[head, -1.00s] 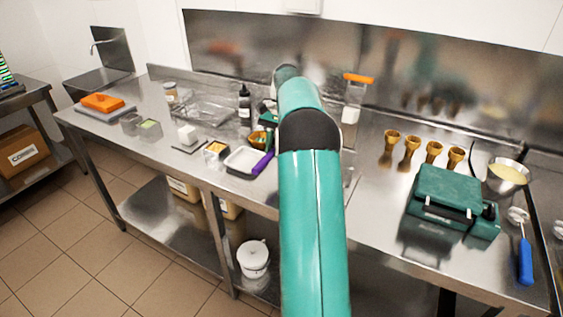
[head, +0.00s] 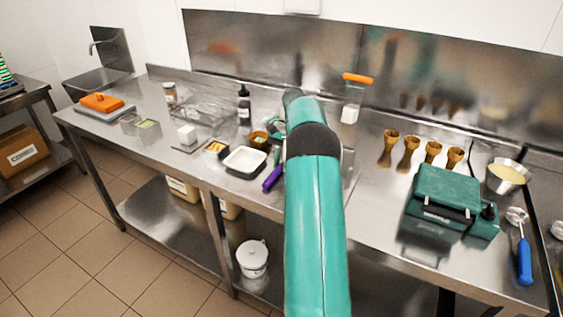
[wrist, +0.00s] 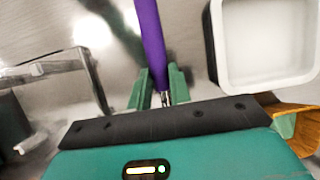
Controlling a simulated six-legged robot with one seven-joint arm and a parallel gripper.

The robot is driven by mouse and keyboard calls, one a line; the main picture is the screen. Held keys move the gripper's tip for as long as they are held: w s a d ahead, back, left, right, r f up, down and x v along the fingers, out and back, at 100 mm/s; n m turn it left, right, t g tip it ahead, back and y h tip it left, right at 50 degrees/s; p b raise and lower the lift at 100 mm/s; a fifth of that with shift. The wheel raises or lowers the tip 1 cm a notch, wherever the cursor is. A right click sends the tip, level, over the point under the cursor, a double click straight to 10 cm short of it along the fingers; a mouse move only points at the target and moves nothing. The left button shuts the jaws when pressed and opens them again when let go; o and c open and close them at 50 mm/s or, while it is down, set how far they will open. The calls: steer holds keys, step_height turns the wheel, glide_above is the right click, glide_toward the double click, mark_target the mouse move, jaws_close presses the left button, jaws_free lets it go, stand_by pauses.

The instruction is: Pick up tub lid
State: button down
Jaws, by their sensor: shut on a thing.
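My gripper (wrist: 160,88) is shut on the metal neck of a purple-handled tool (wrist: 149,35). The handle points away from the green fingers, and the tool's far end is hidden by my gripper body. I cannot tell for sure which thing is the tub lid. A square white piece with a dark rim (head: 245,161) lies on the counter left of the handle. It also shows at the upper right of the wrist view (wrist: 265,42), apart from my fingers.
Small containers, including one with orange contents (head: 214,148), a white block (head: 187,135) and a dark bottle (head: 244,104) stand to the left. A green case (head: 449,200) and several brown cones sit right.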

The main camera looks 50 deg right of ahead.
steer(key=c, duration=1.3)
jaws_free()
steer(key=shift+v, duration=3.9)
